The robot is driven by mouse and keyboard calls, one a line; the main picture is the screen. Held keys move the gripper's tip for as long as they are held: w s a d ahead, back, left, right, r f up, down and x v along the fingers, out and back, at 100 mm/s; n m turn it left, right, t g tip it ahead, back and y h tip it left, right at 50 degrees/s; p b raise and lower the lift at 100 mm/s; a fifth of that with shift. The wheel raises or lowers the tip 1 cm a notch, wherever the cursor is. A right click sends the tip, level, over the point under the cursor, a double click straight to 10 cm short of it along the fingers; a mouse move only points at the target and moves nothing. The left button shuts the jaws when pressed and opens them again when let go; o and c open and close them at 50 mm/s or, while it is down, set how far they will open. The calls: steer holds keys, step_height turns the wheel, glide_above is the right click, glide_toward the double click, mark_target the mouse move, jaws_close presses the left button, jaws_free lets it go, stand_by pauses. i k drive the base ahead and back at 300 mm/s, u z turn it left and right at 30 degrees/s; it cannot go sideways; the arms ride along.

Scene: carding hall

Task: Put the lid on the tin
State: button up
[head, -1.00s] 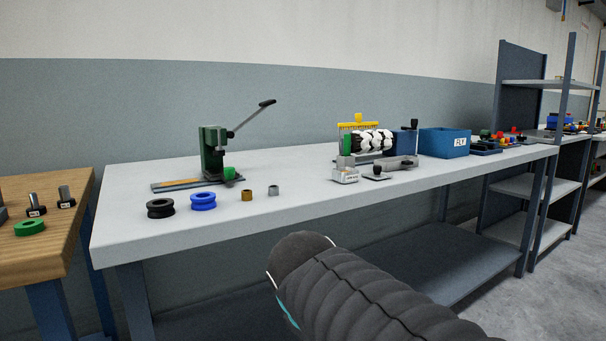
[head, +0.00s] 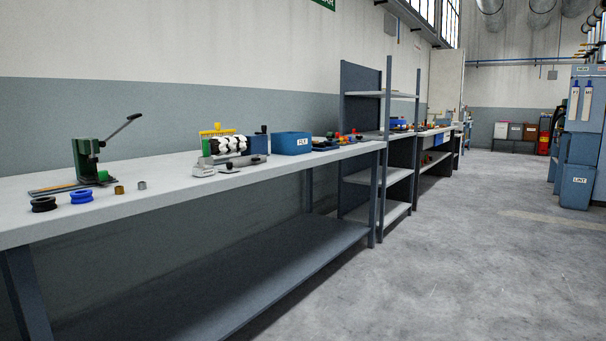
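I cannot make out a tin or a lid in the head view. The long light-topped bench (head: 140,208) runs from the lower left toward the middle and carries several tools and parts. My gripper is not in the head view, and no part of my arm shows in it now.
The bench holds a green lever press (head: 88,160), black (head: 43,204) and blue (head: 81,196) rings, a small carding device (head: 228,145) and a blue FLY box (head: 291,143). A shelf rack (head: 378,178) stands beyond. The concrete floor (head: 470,270) at right is open.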

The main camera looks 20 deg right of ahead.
mark_target(229, 169)
steer(key=u, duration=1)
steer(key=i, duration=1.2)
steer(key=z, duration=0.35)
steer(key=i, duration=0.75)
steer(key=z, duration=0.85)
